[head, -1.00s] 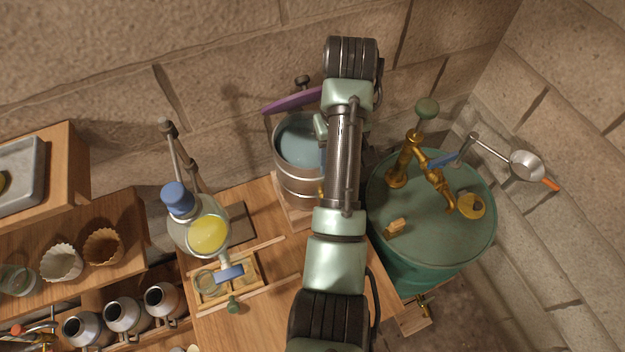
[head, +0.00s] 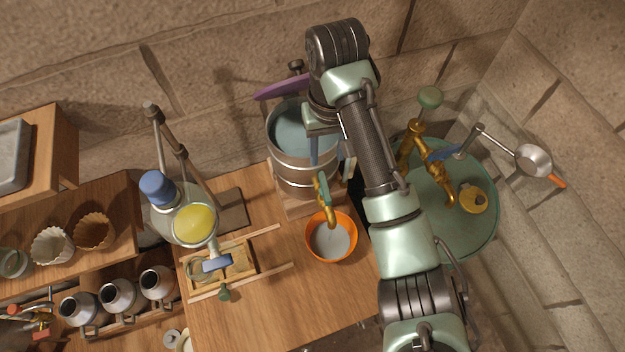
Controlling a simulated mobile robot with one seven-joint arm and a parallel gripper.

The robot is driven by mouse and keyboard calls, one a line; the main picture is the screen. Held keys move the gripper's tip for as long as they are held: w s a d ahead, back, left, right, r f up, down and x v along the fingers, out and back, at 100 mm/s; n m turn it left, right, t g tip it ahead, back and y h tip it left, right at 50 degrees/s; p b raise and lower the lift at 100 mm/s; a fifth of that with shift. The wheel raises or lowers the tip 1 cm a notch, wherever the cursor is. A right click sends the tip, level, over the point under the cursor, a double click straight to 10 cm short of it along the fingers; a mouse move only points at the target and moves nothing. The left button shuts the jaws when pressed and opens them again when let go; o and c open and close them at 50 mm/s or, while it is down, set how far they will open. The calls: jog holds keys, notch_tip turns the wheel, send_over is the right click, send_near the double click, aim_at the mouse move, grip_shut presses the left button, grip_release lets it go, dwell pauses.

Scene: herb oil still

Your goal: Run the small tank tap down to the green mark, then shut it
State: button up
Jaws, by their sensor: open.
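The small tank (head: 290,182) is a steel cylinder with a bluish liquid surface inside, standing at the back of the wooden bench. Its brass tap (head: 331,212) with a teal handle (head: 323,188) is on the front side. An orange bowl (head: 313,240) with a pale grey inside stands under the spout; I cannot tell whether a stream is running. My gripper (head: 331,158) is open and empty, its fingers pointing down beside the tank's right side, just above the tap handle. It does not appear to touch the handle. I cannot make out the green mark.
A green drum (head: 470,235) with a brass pump stands at the right, partly behind my arm. A glass flask of yellow oil (head: 194,224) on a stand is to the left. A purple lid (head: 282,88) is behind the tank. The bench front (head: 270,310) is clear.

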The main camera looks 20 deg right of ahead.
aim_at(325, 185)
notch_tip(325, 185, down, 13)
jog(key=b, duration=0.3)
jog(key=shift+r+b, duration=0.15)
jog(key=shift+b, duration=0.25)
grip_shut()
